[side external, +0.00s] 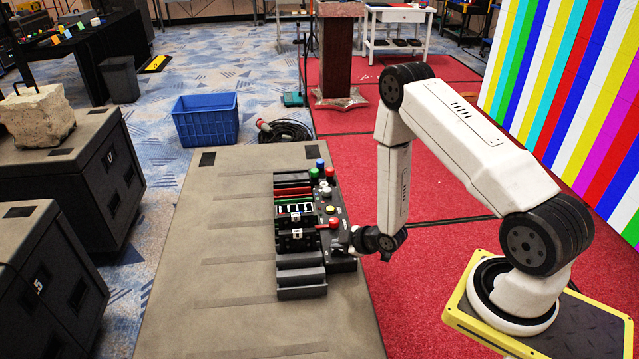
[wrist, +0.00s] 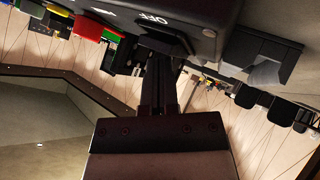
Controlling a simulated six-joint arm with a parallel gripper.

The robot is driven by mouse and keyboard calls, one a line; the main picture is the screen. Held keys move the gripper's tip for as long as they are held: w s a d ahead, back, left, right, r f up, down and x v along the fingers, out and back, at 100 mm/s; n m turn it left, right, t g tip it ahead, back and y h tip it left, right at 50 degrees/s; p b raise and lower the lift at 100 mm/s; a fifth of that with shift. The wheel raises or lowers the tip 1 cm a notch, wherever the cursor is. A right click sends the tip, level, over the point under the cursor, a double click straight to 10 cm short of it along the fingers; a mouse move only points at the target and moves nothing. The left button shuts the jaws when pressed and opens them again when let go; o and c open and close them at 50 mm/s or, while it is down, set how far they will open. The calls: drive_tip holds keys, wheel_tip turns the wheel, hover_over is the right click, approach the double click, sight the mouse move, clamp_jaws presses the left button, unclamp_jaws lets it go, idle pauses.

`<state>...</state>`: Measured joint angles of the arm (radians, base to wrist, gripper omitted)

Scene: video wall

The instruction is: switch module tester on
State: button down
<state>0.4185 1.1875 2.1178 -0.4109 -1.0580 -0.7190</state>
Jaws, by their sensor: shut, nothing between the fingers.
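The module tester (side external: 345,263) is a black panel with coloured buttons and slotted modules, standing on the grey table. A red lever-like part (side external: 327,225) shows on it near my gripper (side external: 338,243). My gripper is shut and empty at the tester's right side. In the wrist view, the shut fingers (wrist: 160,66) reach up to a dark part (wrist: 165,38) on the edge of a dark box. The box carries a white "OFF" label (wrist: 154,19), seen upside down, and a white arrow. I cannot tell whether the fingertips touch that part. The switch's position is unclear.
The grey table (side external: 225,250) is clear left of the tester. Coloured buttons (side external: 320,165) stand at its far end, and empty dark trays (side external: 301,280) sit at its near end. A blue crate (side external: 205,120) and a coiled cable (side external: 284,131) lie beyond the table.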

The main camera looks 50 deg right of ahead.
drive_tip(key=shift+r, duration=0.15)
drive_tip(key=shift+s+d+r, duration=0.1)
drive_tip(key=shift+r, duration=0.55)
drive_tip(key=shift+r, duration=0.1)
idle(0.3)
drive_tip(key=shift+s+d+r, duration=0.15)
drive_tip(key=shift+r, duration=1.05)
drive_tip(key=shift+s+d+r, duration=0.1)
drive_tip(key=shift+s+r, duration=0.05)
drive_tip(key=shift+r, duration=1.05)
drive_tip(key=shift+r, duration=0.1)
drive_tip(key=shift+w+a+r, duration=0.2)
drive_tip(key=shift+r, duration=0.25)
drive_tip(key=s+a+r+m+g, duration=0.4)
drive_tip(key=s+a+r, duration=0.1)
drive_tip(key=r, duration=0.3)
drive_tip(key=s+a+r+m+g, duration=0.3)
drive_tip(key=s+a+r, duration=0.2)
drive_tip(key=a+r, duration=0.1)
drive_tip(key=shift+s+r+m+g, duration=0.4)
drive_tip(key=shift+r, duration=0.45)
